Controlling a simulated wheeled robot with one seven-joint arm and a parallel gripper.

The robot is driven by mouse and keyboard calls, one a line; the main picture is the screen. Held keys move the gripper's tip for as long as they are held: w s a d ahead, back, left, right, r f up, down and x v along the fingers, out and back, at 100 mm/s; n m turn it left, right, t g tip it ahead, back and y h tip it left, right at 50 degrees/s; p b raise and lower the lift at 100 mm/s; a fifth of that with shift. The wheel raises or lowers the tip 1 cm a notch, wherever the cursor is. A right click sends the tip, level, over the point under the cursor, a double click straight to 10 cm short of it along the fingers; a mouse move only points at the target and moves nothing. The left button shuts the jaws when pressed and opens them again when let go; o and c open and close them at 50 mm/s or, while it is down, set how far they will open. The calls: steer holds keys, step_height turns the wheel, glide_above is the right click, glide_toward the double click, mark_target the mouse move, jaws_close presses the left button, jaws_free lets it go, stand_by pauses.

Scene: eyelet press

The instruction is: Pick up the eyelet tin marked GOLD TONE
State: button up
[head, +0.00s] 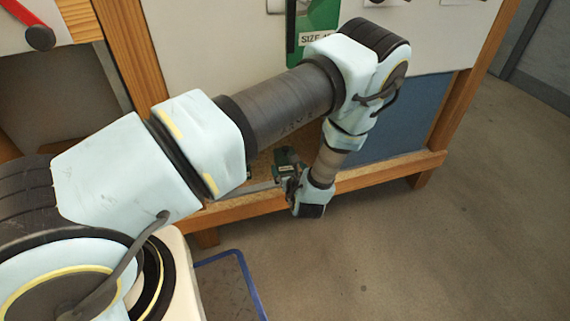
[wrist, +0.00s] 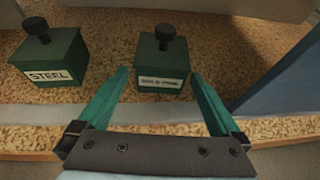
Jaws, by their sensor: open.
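In the wrist view a green tin (wrist: 163,68) with a black knob on its lid stands upright on a cork-like shelf. Its white label has small text that I cannot read for certain. A second green tin (wrist: 48,62) with a black knob, marked STEEL, stands to its left. My gripper (wrist: 160,76) is open, with one green finger on each side of the unread tin in the picture. I see no finger clearly touching it. In the head view my gripper (head: 289,175) is low at the shelf, partly hiding a green tin.
A wooden rail (head: 370,176) runs along the front of the shelf. A blue panel (head: 400,115) stands to the right; a blue surface also rises close right of my fingers in the wrist view (wrist: 285,85). A pale strip lies along the shelf front. The floor at right is clear.

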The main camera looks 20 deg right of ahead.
steer(key=b+x, duration=0.2)
steer(key=x, duration=0.4)
steer(key=shift+w+d+f, duration=0.15)
steer(key=shift+w, duration=0.1)
steer(key=shift+c, duration=0.2)
jaws_close()
stand_by(0.4)
